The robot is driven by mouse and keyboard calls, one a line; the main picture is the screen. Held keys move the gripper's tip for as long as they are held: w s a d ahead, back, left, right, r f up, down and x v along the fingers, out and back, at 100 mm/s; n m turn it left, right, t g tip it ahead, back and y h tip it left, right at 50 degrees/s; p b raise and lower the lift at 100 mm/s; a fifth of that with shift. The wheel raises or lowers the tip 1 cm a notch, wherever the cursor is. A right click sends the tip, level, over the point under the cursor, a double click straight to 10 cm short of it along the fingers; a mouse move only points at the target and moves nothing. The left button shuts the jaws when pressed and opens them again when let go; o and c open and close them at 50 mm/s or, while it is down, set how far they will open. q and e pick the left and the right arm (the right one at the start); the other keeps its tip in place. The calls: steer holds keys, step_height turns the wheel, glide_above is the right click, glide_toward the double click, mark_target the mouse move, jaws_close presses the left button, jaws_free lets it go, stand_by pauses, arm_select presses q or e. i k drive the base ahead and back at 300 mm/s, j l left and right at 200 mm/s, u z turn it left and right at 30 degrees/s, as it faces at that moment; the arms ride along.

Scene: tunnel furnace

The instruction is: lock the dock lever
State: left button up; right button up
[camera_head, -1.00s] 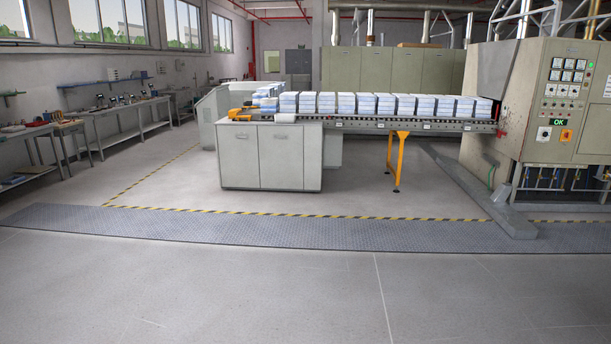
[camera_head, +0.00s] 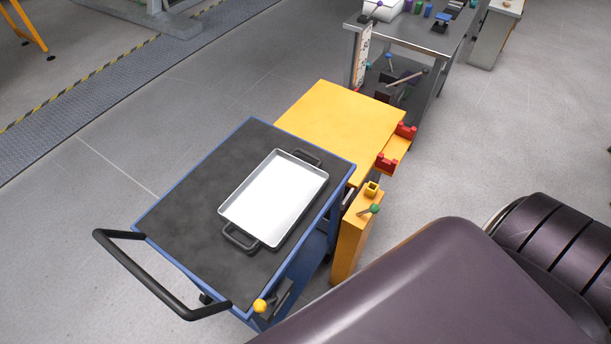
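A short lever with a green knob (camera_head: 375,208) sits on top of a yellow post (camera_head: 350,235), beside the right side of a blue cart. The lever sticks out toward the right, slightly raised. I cannot tell whether it is locked. The blue cart (camera_head: 185,200) has a dark top and stands against a yellow table-like dock (camera_head: 340,125). A yellow knob (camera_head: 260,305) shows at the cart's near corner. Neither of my grippers is in view.
A white tray with black handles (camera_head: 272,195) lies on the cart. The cart's black push handle (camera_head: 150,280) juts out left. Red brackets (camera_head: 386,163) stick out from the dock's right side. A grey workbench (camera_head: 420,35) stands behind. Open floor lies left and right.

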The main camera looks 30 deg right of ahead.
mark_target(374, 208)
steer(key=j+z, duration=0.1)
steer(key=z, duration=1.55)
steer(key=l, duration=0.05)
